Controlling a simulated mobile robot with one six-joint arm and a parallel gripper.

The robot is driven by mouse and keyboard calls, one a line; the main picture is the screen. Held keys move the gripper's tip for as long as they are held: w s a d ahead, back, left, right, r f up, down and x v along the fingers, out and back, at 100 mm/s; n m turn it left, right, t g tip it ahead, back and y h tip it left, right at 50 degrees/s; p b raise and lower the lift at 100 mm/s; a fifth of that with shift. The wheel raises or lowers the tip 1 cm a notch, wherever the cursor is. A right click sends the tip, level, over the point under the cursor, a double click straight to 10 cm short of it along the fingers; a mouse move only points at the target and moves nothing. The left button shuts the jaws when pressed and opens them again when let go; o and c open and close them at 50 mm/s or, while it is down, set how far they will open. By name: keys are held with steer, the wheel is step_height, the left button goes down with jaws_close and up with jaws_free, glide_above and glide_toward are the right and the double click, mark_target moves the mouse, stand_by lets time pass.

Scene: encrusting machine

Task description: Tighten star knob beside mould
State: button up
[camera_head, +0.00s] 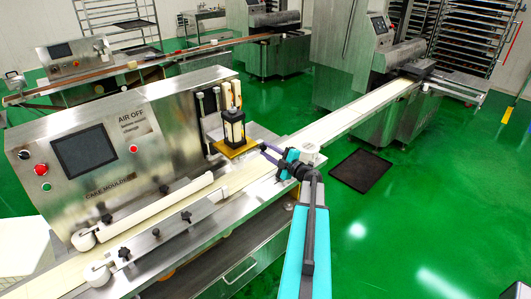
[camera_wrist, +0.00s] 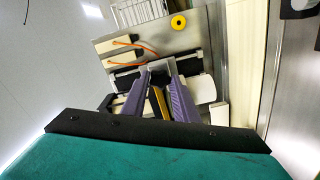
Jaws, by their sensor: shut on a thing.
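The mould (camera_head: 233,128) is a dark block with a pale front, standing on a yellow plate (camera_head: 236,149) beside the steel cake-moulding machine. My gripper (camera_head: 264,148) reaches in from the right, its tips beside the plate's right edge. In the wrist view its two purple fingers (camera_wrist: 160,70) point away from the camera, close together at the tips. They are shut on the star knob, which is mostly hidden between them. A yellow strip (camera_wrist: 158,102) shows between the fingers.
The machine's control panel (camera_head: 85,152) stands left, with a long conveyor (camera_head: 240,180) in front carrying guide rails and black knobs (camera_head: 124,253). A second conveyor (camera_head: 360,103) runs to the back right. A dark mat (camera_head: 361,170) lies on the open green floor.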

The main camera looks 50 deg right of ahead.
steer(key=o, duration=1.1)
steer(key=shift+d, duration=0.25)
steer(key=shift+c, duration=0.2)
steer(key=shift+a, duration=0.1)
steer(key=shift+s, duration=0.15)
steer(key=s+a+b, duration=0.1)
steer(key=s+b, duration=0.3)
steer(key=s, duration=0.9)
steer(key=shift+s+b, duration=0.25)
steer(key=shift+b, duration=0.15)
